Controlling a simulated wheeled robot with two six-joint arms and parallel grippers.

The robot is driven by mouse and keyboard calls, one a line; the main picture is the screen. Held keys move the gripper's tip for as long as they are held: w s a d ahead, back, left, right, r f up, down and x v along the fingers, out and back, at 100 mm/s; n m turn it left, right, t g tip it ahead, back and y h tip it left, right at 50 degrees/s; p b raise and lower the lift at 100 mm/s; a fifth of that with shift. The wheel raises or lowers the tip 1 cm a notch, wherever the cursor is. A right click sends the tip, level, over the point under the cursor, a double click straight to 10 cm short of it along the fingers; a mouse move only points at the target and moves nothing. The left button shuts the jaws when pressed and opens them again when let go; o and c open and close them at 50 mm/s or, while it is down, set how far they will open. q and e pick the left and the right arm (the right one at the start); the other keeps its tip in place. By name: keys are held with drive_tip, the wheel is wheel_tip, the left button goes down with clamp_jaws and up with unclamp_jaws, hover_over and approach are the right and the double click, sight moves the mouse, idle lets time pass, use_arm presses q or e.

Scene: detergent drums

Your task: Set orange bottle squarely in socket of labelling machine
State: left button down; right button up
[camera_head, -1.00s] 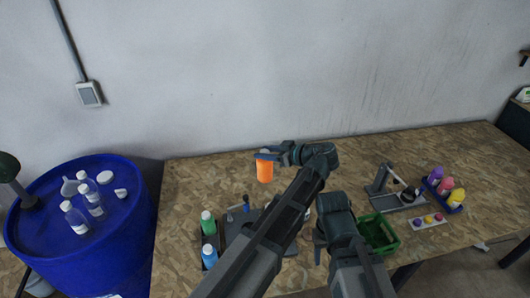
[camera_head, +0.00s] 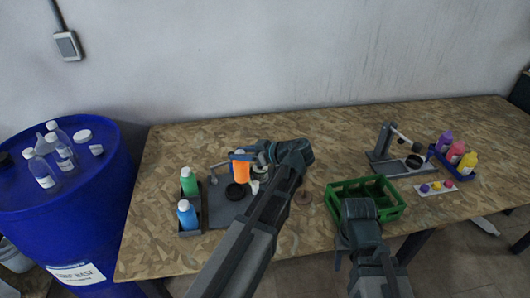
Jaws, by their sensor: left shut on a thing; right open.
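The orange bottle (camera_head: 240,172) is held by my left gripper (camera_head: 243,157), which is shut around its upper part. The bottle looks roughly upright. It is over or just behind the labelling machine's grey base plate (camera_head: 222,214) on the table. A round dark socket (camera_head: 236,191) shows on the plate just below and in front of the bottle in the picture. I cannot tell the gap between them. My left arm hides the right part of the machine. My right gripper (camera_head: 339,260) is open and empty, low near the table's front edge.
A dark rack (camera_head: 190,226) with green (camera_head: 189,182) and blue (camera_head: 187,215) bottles stands left of the machine. A green crate (camera_head: 389,213) is right of my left arm. Further right are a lever press (camera_head: 384,150) and a blue tray (camera_head: 457,175) of coloured bottles.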

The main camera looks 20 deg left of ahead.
use_arm(q)
drive_tip(key=shift+s+a+f, duration=0.15)
drive_tip(key=shift+s+a, duration=0.25)
drive_tip(key=shift+a, duration=0.25)
drive_tip(key=shift+s+a+f, duration=0.15)
drive_tip(key=shift+s+a, duration=0.2)
drive_tip(key=shift+a, duration=0.25)
drive_tip(key=shift+f+b, duration=0.15)
drive_tip(key=shift+b, duration=0.15)
drive_tip(key=shift+f+b, duration=1.6)
drive_tip(key=shift+f+b, duration=0.7)
drive_tip(key=shift+f+b, duration=0.45)
drive_tip(key=shift+c, duration=1.8)
unclamp_jaws()
